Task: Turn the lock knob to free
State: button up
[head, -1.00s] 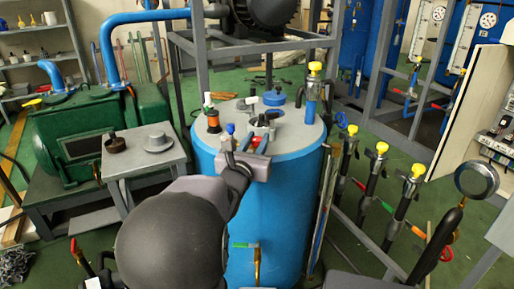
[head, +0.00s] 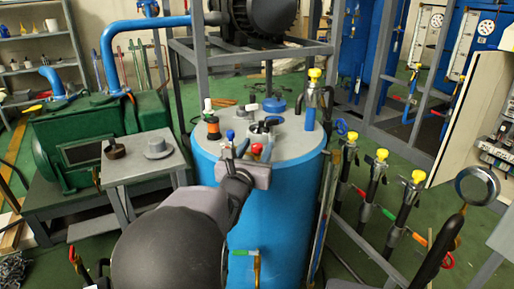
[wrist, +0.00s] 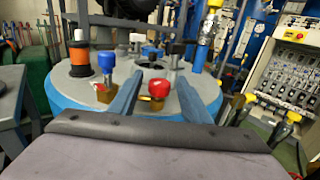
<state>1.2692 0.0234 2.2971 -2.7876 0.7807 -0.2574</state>
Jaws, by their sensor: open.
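A red knob (wrist: 158,88) on a brass valve body sits on the lid of the blue tank. In the head view the red knob (head: 256,149) shows just beyond my gripper (head: 249,150). A blue knob (wrist: 107,62) on a similar brass body stands to its left; it also shows in the head view (head: 230,134). My gripper (wrist: 160,80) is open, with its two fingers reaching over the lid. The red knob shows between the fingers and the blue knob outside the left one. I cannot tell whether a finger touches it, nor which knob is the lock knob.
The blue tank (head: 270,215) carries an orange-banded fitting (head: 213,128) and a yellow-capped blue pipe (head: 311,110). A metal frame (head: 265,50) stands behind. Yellow-handled valves (head: 377,175) stand at right, a small side table (head: 140,178) at left.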

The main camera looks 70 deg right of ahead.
aim_at(256, 150)
jog(key=shift+s+a, duration=0.2)
jog(key=shift+a, duration=3.25)
